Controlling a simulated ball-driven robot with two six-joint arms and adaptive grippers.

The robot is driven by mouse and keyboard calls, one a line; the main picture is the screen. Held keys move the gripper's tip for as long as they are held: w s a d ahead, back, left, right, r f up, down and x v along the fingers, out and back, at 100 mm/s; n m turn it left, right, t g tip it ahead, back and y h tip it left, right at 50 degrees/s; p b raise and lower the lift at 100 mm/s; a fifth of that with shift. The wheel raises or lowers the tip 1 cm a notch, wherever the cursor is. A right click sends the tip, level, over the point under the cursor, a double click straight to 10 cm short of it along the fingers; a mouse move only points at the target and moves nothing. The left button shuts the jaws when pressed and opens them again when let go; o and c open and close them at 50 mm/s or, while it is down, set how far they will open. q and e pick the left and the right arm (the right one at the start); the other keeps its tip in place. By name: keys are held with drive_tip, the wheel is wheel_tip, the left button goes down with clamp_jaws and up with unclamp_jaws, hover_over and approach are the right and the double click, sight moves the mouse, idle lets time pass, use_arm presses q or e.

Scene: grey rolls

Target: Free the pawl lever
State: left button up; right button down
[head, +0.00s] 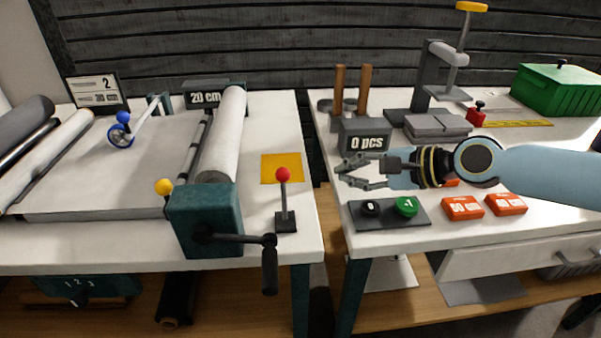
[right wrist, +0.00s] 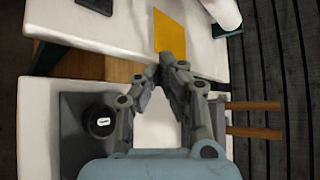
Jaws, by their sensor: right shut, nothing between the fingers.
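A lever with a red knob (head: 283,176) stands upright on a small dark base at the right of the left table. A short lever with a yellow knob (head: 164,187) is beside the teal housing (head: 205,220) of the roller. Which of them is the pawl lever is not clear from the pictures. A black crank (head: 268,262) sticks out from the housing's front. My right gripper (head: 343,174) is over the right table's left edge, right of the red-knobbed lever and apart from it. Its fingertips meet in the right wrist view (right wrist: 172,60), empty. My left gripper is not in view.
A yellow sheet (head: 281,160) lies behind the red-knobbed lever. A gap separates the two tables. Under my right arm are a dark button panel (head: 390,220) and orange boxes (head: 462,208). A counter reading 0 pcs (head: 365,140) and a press (head: 428,90) stand behind.

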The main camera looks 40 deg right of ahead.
sight(284, 195)
drive_tip(key=shift+w+a+f, duration=0.1)
drive_tip(key=shift+w+f, duration=0.05)
drive_tip(key=shift+w, duration=0.2)
drive_tip(key=b+x, duration=0.2)
drive_tip(key=x, duration=0.7)
drive_tip(key=shift+w+a+f, duration=0.1)
drive_tip(key=shift+w+a, duration=0.05)
drive_tip(key=shift+a, duration=0.1)
drive_tip(key=shift+s+a+r+p, duration=0.3)
drive_tip(key=shift+a+r+p, duration=0.15)
drive_tip(key=shift+r, duration=0.05)
drive_tip(key=shift+s+a+r+p, duration=0.3)
drive_tip(key=shift+a+r+p, duration=0.15)
drive_tip(key=shift+r, duration=0.05)
drive_tip(key=shift+s+a+r, duration=0.25)
drive_tip(key=shift+s+a, duration=0.05)
drive_tip(key=shift+a, duration=0.1)
drive_tip(key=shift+f, duration=0.1)
